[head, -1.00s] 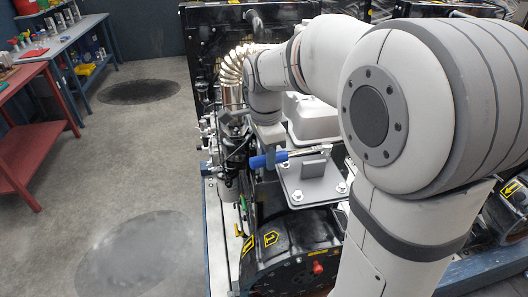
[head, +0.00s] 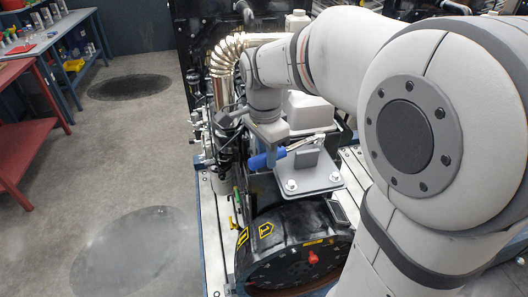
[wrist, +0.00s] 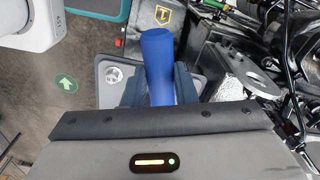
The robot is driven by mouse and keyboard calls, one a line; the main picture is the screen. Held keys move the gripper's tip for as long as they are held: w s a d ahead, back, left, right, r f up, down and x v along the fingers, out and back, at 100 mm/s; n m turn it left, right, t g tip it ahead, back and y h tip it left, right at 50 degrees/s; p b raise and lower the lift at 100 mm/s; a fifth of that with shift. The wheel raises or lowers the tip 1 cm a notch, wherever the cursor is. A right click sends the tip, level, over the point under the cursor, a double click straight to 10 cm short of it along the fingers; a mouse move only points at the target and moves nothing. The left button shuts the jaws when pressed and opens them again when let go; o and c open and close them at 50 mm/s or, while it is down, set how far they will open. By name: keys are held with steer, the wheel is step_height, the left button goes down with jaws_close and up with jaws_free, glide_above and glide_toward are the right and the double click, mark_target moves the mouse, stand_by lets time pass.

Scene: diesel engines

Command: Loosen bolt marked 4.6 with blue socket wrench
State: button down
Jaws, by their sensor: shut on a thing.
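My gripper (head: 270,146) is shut on the handle above the plate's left side. In the wrist view the blue handle (wrist: 160,62) stands between the dark fingers of my gripper (wrist: 158,88). Bolt heads show on the plate, one at its front left (head: 291,185) and one at its right (head: 335,177). I cannot read a 4.6 mark.
A black round engine housing (head: 295,245) with yellow labels lies below the plate. A shiny ribbed pipe (head: 222,60) and a pale box (head: 308,110) stand behind it. Hoses crowd the engine's left side. The floor (head: 130,160) at the left is clear before the benches.

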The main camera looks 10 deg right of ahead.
steer(key=shift+r+p, duration=0.6)
steer(key=shift+r, duration=0.25)
steer(key=shift+w, duration=0.15)
steer(key=shift+w+a+m+p, duration=0.25)
steer(key=shift+w+m+p, duration=0.1)
steer(key=shift+w+m, duration=0.8)
steer(key=shift+w+a+m+p, duration=0.25)
steer(key=shift+w+m, duration=0.5)
steer(key=shift+w, duration=0.7)
steer(key=shift+s+f+b, duration=0.1)
steer(key=shift+f+b, duration=0.5)
steer(key=shift+f, duration=0.25)
steer(key=shift+s+d+n+b, duration=0.25)
steer(key=shift+s+n+b, duration=0.15)
steer(key=shift+s+n, duration=0.75)
steer(key=shift+s+d+n+b, duration=0.3)
steer(key=shift+s+n, duration=0.45)
steer(key=shift+s, duration=0.7)
